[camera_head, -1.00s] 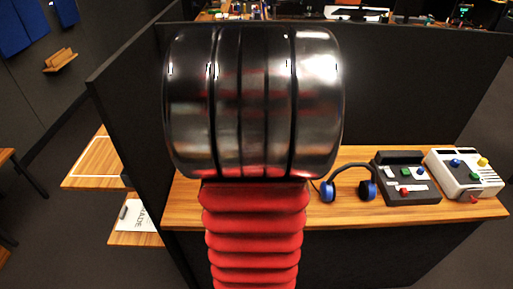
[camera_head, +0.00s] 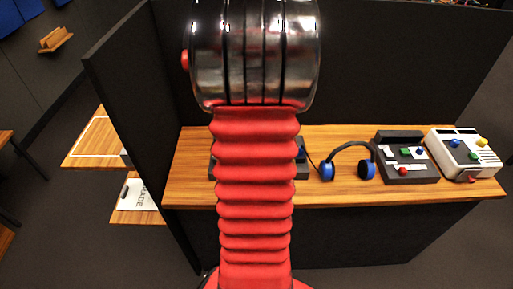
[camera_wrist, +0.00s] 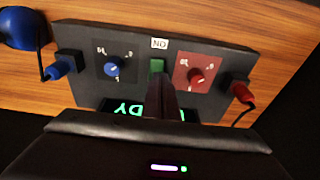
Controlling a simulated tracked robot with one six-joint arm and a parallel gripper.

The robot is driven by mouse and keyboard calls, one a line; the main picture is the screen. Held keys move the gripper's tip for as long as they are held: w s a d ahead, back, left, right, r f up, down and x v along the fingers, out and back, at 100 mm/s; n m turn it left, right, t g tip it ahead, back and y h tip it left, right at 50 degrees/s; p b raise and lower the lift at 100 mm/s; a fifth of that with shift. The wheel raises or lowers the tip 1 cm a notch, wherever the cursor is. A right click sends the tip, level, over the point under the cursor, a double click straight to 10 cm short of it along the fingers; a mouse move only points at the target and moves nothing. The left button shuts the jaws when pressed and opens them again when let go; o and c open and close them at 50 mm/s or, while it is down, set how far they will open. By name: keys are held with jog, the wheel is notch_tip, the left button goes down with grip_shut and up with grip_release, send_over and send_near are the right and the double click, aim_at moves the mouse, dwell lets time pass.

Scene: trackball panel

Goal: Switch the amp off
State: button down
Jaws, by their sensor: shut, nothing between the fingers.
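The amp (camera_wrist: 215,57) is a dark box in the wrist view, with a blue knob (camera_wrist: 114,68) at left and a red knob (camera_wrist: 197,77) at right. Between them is a green switch (camera_wrist: 157,65) below a small white label (camera_wrist: 159,43) reading "NO" as seen here. My gripper (camera_wrist: 161,84) is shut and empty, its tips just below the green switch; I cannot tell if they touch it. The fingers partly hide a lit green display (camera_wrist: 131,108). In the head view my arm hides most of the amp, and its right edge (camera_head: 302,168) shows; my gripper is hidden there.
A blue plug (camera_wrist: 62,66) and a red plug (camera_wrist: 241,91) with cables sit at the amp's ends. A dark partition (camera_head: 400,70) rises behind.

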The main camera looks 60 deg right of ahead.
jog(key=shift+d+f+y, duration=0.1)
jog(key=shift+f+y, duration=0.05)
jog(key=shift+y, duration=0.15)
jog(key=shift+f, duration=0.2)
jog(key=shift+s+a, duration=0.2)
jog(key=shift+a, duration=0.25)
jog(key=shift+s+a, duration=0.2)
jog(key=shift+a, duration=0.25)
jog(key=shift+r, duration=0.4)
notch_tip(320, 180, up, 14)
jog(key=shift+s+a+f, duration=0.15)
jog(key=shift+a+f, duration=0.05)
jog(key=shift+a, duration=0.15)
